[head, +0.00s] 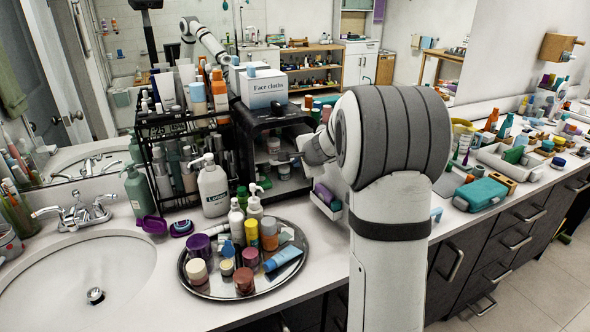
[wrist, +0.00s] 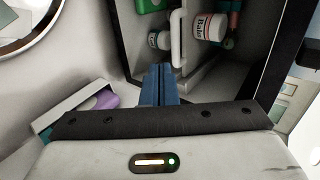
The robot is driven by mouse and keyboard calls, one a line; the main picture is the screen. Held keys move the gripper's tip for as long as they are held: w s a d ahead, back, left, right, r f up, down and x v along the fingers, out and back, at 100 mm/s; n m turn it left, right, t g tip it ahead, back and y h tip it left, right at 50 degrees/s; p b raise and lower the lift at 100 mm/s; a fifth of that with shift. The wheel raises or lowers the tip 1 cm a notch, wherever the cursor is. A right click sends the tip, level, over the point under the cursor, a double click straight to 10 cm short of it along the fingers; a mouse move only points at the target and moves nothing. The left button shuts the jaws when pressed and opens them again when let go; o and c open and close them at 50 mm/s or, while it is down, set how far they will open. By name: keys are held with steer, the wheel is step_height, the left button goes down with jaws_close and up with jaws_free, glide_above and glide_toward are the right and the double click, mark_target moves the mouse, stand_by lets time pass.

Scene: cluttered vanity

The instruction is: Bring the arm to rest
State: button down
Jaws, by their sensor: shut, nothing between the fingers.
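My gripper (head: 286,160) is at the open front of a black cabinet (head: 262,122) on the vanity counter. In the wrist view its two blue fingers (wrist: 160,78) are together with nothing between them. They point into the cabinet, near a white upright handle-like bar (wrist: 178,40). A white jar with a red label (wrist: 209,27) and a smaller white jar (wrist: 160,40) are inside. My arm blocks part of the head view of the cabinet's right side.
A white tray (wrist: 72,108) with a purple item lies close left of my gripper in the wrist view. A crowded round tray (head: 215,293) and a pump bottle (head: 213,188) stand left. A face-cloth box (head: 262,87) tops the cabinet. A teal case (head: 481,193) is right.

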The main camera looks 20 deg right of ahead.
steer(key=a+v, duration=0.1)
steer(key=v, duration=0.6)
steer(key=s+a+f+n+g+y, duration=0.1)
steer(key=s+a+n+g, duration=0.1)
steer(key=s+a+n, duration=0.5)
steer(key=s+a+n+g+y, duration=0.1)
steer(key=s+a+n+g, duration=0.3)
steer(key=s, duration=0.6)
steer(key=s+f+n+h, duration=0.1)
steer(key=s+f+n, duration=0.1)
steer(key=s, duration=0.6)
steer(key=s+a+f+n+g+h, duration=0.1)
steer(key=s+f+n+h, duration=0.1)
steer(key=s, duration=0.6)
steer(key=shift+s+a+f+n+g, duration=0.3)
steer(key=shift+f+n, duration=0.3)
steer(key=shift+n, duration=0.4)
